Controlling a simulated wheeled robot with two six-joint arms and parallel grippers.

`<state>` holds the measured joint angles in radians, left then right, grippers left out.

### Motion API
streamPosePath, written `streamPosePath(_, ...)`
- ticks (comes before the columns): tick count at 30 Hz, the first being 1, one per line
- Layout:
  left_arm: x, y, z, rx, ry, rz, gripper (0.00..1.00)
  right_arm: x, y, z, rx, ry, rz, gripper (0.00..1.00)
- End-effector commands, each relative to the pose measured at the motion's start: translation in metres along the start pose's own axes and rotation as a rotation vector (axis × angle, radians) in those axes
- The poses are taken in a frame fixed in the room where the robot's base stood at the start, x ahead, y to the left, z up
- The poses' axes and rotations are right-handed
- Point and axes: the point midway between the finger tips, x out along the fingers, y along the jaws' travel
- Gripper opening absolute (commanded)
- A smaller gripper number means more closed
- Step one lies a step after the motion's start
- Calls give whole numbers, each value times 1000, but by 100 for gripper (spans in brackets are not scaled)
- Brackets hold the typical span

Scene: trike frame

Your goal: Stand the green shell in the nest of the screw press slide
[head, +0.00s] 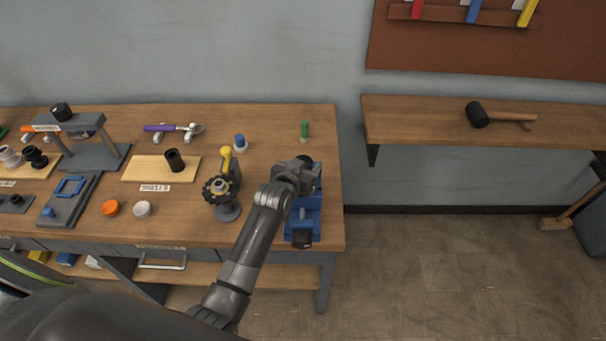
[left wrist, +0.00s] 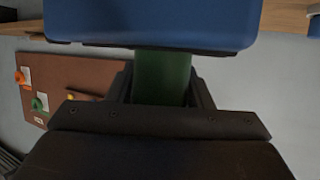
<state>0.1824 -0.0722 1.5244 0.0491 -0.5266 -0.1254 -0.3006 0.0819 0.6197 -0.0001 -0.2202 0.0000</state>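My left gripper (head: 306,163) is over the blue vise (head: 303,218) at the right end of the bench. In the left wrist view a green piece (left wrist: 161,78), which looks like the green shell, sits between the fingers, which look closed against its sides. A blue body (left wrist: 150,22), apparently part of the vise, covers its far end. The head view hides this piece behind the gripper. A grey press-like stand (head: 93,153) with a black knob is at the left of the bench. A grey plate with a blue square frame (head: 70,187) lies in front of it. My right gripper is out of view.
A green-topped cylinder (head: 304,130) stands behind the vise. A yellow-handled device (head: 224,187) and a blue-topped piece (head: 240,142) stand left of my arm. A wooden board (head: 136,169) carries a black cylinder (head: 175,160). Orange (head: 110,208) and white (head: 142,209) discs lie in front.

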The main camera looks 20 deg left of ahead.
Motion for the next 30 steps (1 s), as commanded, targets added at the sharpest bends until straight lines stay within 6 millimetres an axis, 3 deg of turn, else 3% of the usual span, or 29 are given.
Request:
streamPosePath(1,0,0,0,0,0,0,40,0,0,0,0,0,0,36)
streamPosePath(9,0,0,-2,0,5,0,7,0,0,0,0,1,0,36)
streamPosePath(19,-3,0,-10,1,9,0,7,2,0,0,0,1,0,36)
streamPosePath(30,-26,0,-67,1,11,1,7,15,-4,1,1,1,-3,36)
